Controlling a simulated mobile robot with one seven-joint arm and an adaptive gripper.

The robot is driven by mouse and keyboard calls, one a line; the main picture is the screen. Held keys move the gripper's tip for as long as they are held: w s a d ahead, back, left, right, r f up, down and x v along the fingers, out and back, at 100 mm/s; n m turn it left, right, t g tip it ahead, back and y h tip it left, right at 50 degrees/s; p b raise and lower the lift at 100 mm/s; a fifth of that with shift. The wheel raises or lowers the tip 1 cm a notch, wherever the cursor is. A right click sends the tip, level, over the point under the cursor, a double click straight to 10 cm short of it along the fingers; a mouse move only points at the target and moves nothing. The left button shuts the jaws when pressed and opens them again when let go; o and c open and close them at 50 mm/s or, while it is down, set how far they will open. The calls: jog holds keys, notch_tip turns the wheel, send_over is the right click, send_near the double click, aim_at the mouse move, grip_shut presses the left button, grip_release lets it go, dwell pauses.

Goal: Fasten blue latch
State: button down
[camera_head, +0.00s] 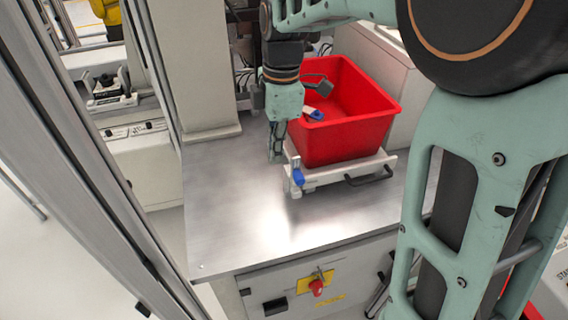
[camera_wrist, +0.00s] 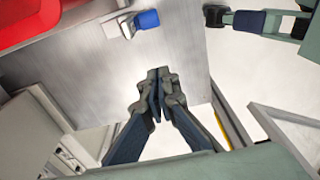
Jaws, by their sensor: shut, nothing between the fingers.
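The blue latch (camera_head: 298,177) is at the front left corner of the white tray (camera_head: 335,174) that holds a red bin (camera_head: 345,128). In the wrist view the latch (camera_wrist: 147,19) shows at the top, sticking out from a pale metal fitting on the tray's edge. My gripper (camera_head: 277,157) points down just left of the tray, over the metal table. In the wrist view its fingers (camera_wrist: 158,84) are together and empty, with a clear gap to the latch. Whether the latch is fastened cannot be told.
A second blue-and-white part (camera_head: 316,114) shows at the bin's left side. The metal table (camera_head: 240,215) is bare in front and left of the tray. A dark handle (camera_head: 370,175) sticks out from the tray's front. A pale post (camera_head: 195,70) stands behind left.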

aim_at(297, 180)
jog(key=d+f+p, duration=0.1)
jog(key=d+f, duration=0.2)
jog(key=f, duration=0.5)
jog(key=shift+w+f, duration=0.15)
jog(key=shift+w, duration=0.3)
jog(key=shift+d, duration=0.2)
